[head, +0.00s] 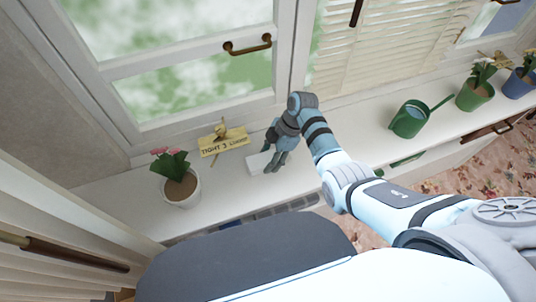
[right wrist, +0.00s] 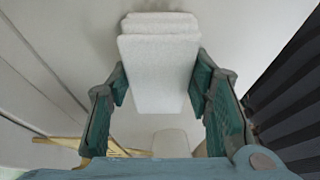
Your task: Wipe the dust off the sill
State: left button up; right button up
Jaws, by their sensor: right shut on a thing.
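The white window sill (head: 225,194) runs from lower left to upper right under the window in the head view. My right gripper (head: 275,164) is over its left part, pointing down. It is shut on a white folded cloth or pad (head: 259,162), which is low on the sill. In the right wrist view the pad (right wrist: 158,70) fills the space between the two fingers. I cannot tell whether it touches the sill. I cannot make out clear dust on the sill; the surface beside the pad looks faintly grey in the wrist view. My left gripper is not in view.
A white pot with pink flowers (head: 182,188) and a yellow sign (head: 223,146) stand left of the gripper. A green watering can (head: 408,121), a green pot (head: 474,95) and a blue pot (head: 519,84) stand right. The sill between gripper and can looks clear, partly behind my arm.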

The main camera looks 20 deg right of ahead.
jog(key=shift+d, duration=0.4)
jog(key=shift+s+d, duration=0.3)
jog(key=shift+d, duration=0.7)
jog(key=shift+w+d, duration=0.15)
jog(key=shift+d, duration=0.45)
jog(key=shift+w+d, duration=0.15)
jog(key=shift+d, duration=1.2)
jog(key=shift+w+d+f+b, duration=0.15)
jog(key=shift+d+b, duration=0.7)
jog(key=shift+d, duration=1.4)
jog(key=shift+w+d+b, duration=0.1)
jog(key=shift+d+b, duration=0.6)
jog(key=shift+d, duration=1.5)
notch_tip(320, 180, up, 4)
jog(key=p, duration=0.2)
jog(key=shift+p, duration=0.4)
jog(key=p, duration=0.5)
send_near(298, 155)
jog(key=d+v, duration=0.1)
jog(key=v, duration=0.2)
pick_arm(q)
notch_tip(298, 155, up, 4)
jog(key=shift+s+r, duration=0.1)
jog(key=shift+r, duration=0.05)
pick_arm(e)
jog(key=shift+a, duration=0.2)
jog(key=shift+f, duration=0.1)
